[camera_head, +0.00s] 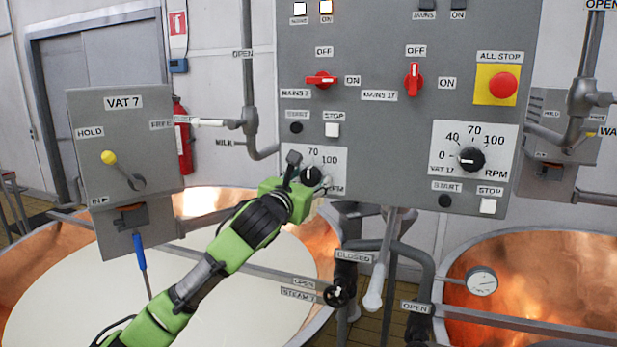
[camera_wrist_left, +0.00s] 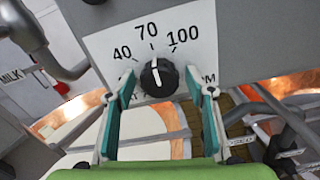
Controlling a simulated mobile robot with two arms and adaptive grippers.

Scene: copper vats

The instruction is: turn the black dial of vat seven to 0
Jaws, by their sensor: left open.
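The black dial of vat seven (camera_head: 311,174) sits on a white scale plate on the grey control panel, partly hidden by my left gripper in the head view. In the left wrist view the dial (camera_wrist_left: 159,77) shows clearly, its white mark pointing up at about 70. My left gripper (camera_head: 307,180) is at the dial, and its open fingers (camera_wrist_left: 160,88) stand on either side of it. I cannot tell whether they touch it. The 0 on this scale is hidden. My right gripper is out of view.
A similar dial for vat 17 (camera_head: 471,159) is to the right on the same panel. A white stop button (camera_head: 332,130) and red switch (camera_head: 321,80) are above the vat seven dial. The vat 7 box (camera_head: 125,150) is left. Pipes and copper vats (camera_head: 530,270) lie below.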

